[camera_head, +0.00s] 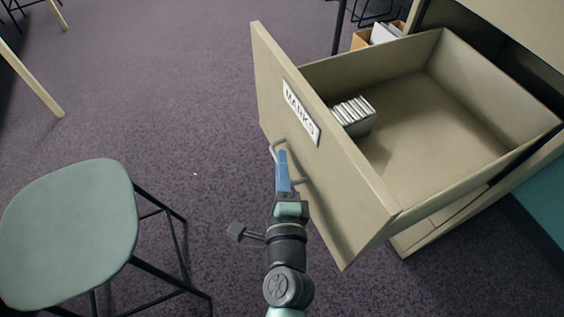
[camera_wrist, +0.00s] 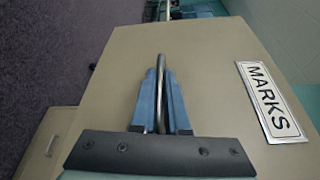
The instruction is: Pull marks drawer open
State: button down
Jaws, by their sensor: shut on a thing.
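The marks drawer (camera_head: 300,150) is pulled well out of a beige cabinet, and its inside shows in the head view. A white label reading MARKS (camera_head: 301,112) is on its front; it also shows in the wrist view (camera_wrist: 269,102). A small stack of pale cards or booklets (camera_head: 353,113) stands inside against the front. The metal handle (camera_wrist: 161,75) is on the drawer front. My gripper (camera_head: 282,160) has blue fingers and is shut on the handle, with the bar between the fingers in the wrist view (camera_wrist: 160,92).
A green stool (camera_head: 70,232) with black legs stands at the left. Another drawer (camera_wrist: 46,145) of the cabinet is below, closed. A box with papers (camera_head: 378,38) is behind the drawer. The carpet (camera_head: 190,110) between stool and drawer is clear.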

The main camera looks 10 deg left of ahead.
jog(key=shift+f, duration=0.1)
jog(key=c, duration=0.9)
grip_release()
jog(key=shift+s, duration=0.1)
jog(key=b+v, duration=0.3)
jog(key=v, duration=0.9)
jog(key=shift+s+d, duration=0.1)
jog(key=shift+s, duration=0.3)
